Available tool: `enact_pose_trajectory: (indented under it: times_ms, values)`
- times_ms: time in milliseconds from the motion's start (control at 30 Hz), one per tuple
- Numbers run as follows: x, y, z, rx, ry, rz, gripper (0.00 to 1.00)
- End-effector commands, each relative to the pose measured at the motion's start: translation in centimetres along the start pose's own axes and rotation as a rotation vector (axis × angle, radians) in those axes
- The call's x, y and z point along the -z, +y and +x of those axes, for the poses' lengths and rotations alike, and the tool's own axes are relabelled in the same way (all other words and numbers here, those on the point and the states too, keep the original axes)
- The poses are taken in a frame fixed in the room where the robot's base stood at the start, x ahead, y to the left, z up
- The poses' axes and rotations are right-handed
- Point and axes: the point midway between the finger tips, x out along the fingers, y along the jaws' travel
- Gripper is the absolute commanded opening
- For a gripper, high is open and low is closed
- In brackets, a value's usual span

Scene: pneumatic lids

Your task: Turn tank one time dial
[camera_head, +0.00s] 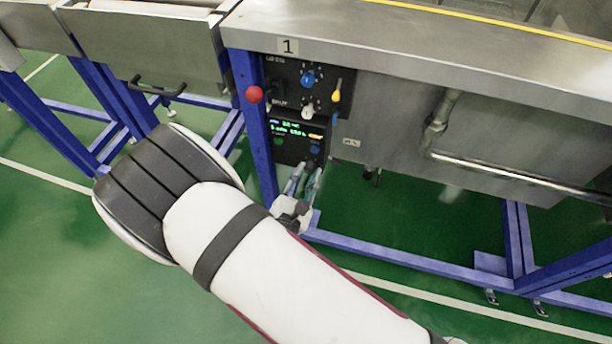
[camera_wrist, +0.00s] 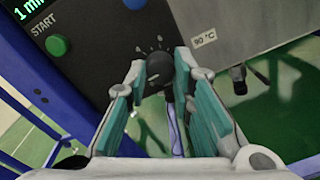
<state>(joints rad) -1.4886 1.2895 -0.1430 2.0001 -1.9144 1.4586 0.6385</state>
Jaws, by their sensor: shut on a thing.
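The time dial (camera_wrist: 158,70) is a round black knob with white tick marks around it, on a dark panel in the wrist view. My gripper (camera_wrist: 160,72) is shut on it, with one teal-padded fingertip on its left and one on its right. In the head view my gripper (camera_head: 313,168) reaches up to the lower right of the control panel (camera_head: 290,152) of the tank labelled 1 (camera_head: 288,46). The dial's grasped sides are hidden by the fingertips.
A green START button (camera_wrist: 57,45) and a green-lit display (camera_wrist: 30,12) lie left of the dial. A red ball knob (camera_head: 254,94) and a blue frame post (camera_head: 254,125) stand left of the panel. A pipe (camera_head: 510,179) runs along the tank at right.

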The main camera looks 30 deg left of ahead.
Motion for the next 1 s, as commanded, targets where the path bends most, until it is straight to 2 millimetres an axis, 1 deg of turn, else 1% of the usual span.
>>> enact_pose_trajectory:
  times_ms: [300, 600, 800, 1000]
  values:
    - [0.15, -0.14, -0.04, -0.001, 0.016, 0.299, 0.00]
    - [0.15, -0.14, -0.06, -0.003, 0.028, 0.542, 0.00]
    - [0.11, -0.19, -0.06, -0.003, 0.033, 0.648, 0.00]
    - [0.09, -0.14, -0.11, -0.004, 0.037, 0.709, 0.00]
